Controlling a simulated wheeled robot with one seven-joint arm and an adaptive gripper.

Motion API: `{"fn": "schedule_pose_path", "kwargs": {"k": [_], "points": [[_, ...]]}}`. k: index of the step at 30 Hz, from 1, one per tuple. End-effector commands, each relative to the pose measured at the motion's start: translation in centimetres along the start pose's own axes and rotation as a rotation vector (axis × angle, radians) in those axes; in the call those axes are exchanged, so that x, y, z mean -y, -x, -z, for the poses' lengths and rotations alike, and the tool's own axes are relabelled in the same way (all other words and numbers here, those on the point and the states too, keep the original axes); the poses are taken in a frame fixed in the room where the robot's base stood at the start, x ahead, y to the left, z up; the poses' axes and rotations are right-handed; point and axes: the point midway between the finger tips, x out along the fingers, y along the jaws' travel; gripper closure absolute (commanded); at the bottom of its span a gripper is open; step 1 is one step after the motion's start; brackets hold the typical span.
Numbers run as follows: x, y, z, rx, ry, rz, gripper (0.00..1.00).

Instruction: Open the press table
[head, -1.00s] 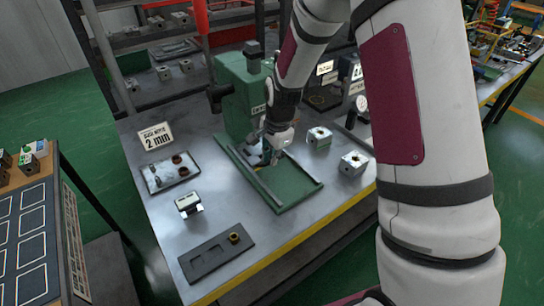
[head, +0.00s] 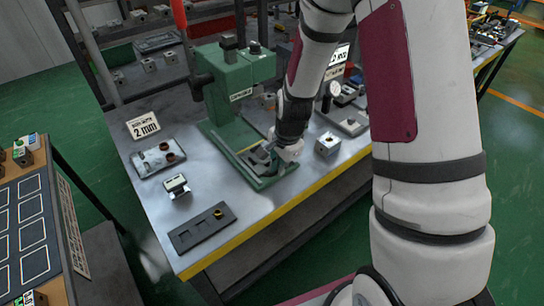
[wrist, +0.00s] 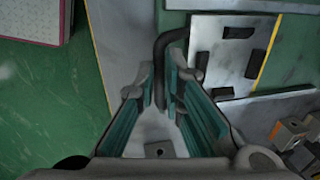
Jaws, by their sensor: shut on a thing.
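The green press (head: 232,80) stands at the back of the metal workbench, with its green base and side rails (head: 232,141) running toward the front edge. The press table, a pale plate (wrist: 215,72) with several dark blocks on it, shows in the wrist view; in the head view it is partly hidden by my gripper. A dark bent handle (wrist: 160,68) at the plate's edge passes between my fingers. My gripper (head: 274,160) is shut on this handle, at the front end of the rails. The exact finger contact is hard to see.
A silver block (head: 327,143) sits right of the rails. Left are a "2 min" sign (head: 143,126), a tray with brown rings (head: 158,158), a small silver fixture (head: 176,185) and a dark plate (head: 203,228). My arm covers the right.

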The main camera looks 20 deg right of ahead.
Motion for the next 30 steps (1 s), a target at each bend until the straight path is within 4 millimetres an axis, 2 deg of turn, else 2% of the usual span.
{"fn": "schedule_pose_path", "kwargs": {"k": [9,10,12,23,26,30], "points": [[-0.1,0.0,-0.1,0.000,0.002,0.000,1.00],[-0.1,0.0,-0.1,0.000,0.002,0.000,0.84],[-0.1,0.0,-0.1,0.000,0.002,0.001,0.70],[0.0,0.3,0.0,-0.001,0.001,0.002,0.70],[0.1,1.1,0.0,-0.002,0.001,0.005,0.70],[0.0,3.2,-0.1,-0.002,0.002,0.005,0.70]]}}
